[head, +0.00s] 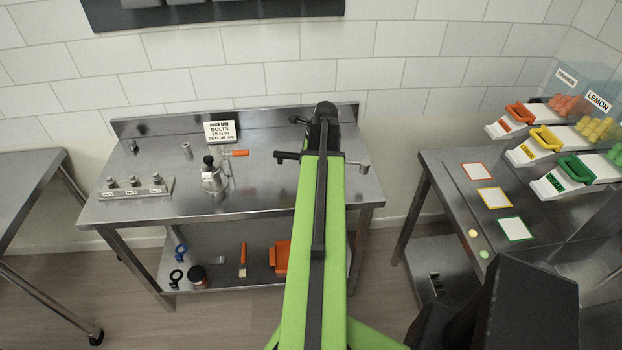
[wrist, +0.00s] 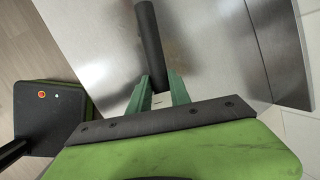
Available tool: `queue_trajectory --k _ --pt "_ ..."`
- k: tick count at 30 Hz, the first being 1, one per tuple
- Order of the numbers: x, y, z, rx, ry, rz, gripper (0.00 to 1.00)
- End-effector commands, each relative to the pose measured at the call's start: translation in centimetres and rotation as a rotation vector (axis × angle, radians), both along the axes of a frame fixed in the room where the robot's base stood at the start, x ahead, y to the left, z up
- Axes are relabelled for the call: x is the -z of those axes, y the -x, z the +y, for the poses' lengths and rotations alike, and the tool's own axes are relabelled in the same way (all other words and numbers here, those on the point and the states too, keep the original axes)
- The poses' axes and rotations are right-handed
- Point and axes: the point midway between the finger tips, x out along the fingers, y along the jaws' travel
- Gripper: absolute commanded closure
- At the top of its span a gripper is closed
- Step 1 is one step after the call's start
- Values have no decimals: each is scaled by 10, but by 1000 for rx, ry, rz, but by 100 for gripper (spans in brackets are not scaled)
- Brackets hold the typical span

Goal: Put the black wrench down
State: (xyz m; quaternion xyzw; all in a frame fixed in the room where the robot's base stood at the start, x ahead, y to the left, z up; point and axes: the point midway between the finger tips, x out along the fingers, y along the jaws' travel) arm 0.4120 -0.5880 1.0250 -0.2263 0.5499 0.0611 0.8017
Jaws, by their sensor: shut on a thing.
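The black wrench (wrist: 150,45) is between the green fingers of my gripper (wrist: 160,78) in the wrist view. Its dark round handle points up the picture, over bare steel. In the head view, the black handle end (head: 287,156) sticks out left of my arm, and a grey metal end (head: 358,165) shows on the right. My arm hides the wrench's middle and the gripper there. The wrench is over the right part of the steel table (head: 255,190). I cannot tell whether it touches the top.
A metal device with an orange handle (head: 213,176), a small cylinder (head: 187,151), a rack of fittings (head: 136,189) and a sign card (head: 222,132) stand on the table's left half. The lower shelf holds tools and a jar. A bench with gummy bins (head: 540,150) stands right.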

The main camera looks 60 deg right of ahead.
Motion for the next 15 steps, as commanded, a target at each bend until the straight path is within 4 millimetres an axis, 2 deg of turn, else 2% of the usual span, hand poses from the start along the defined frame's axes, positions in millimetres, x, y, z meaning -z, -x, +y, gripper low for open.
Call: queue_trajectory --k 1,3,7,11,15 --pt "-18 25 13 -35 2 4 100" --pt "-29 51 26 -102 7 7 100" --pt "-43 85 46 -205 16 6 100" --pt "-44 95 52 -248 22 3 100" --pt "-34 86 48 -253 23 3 100"
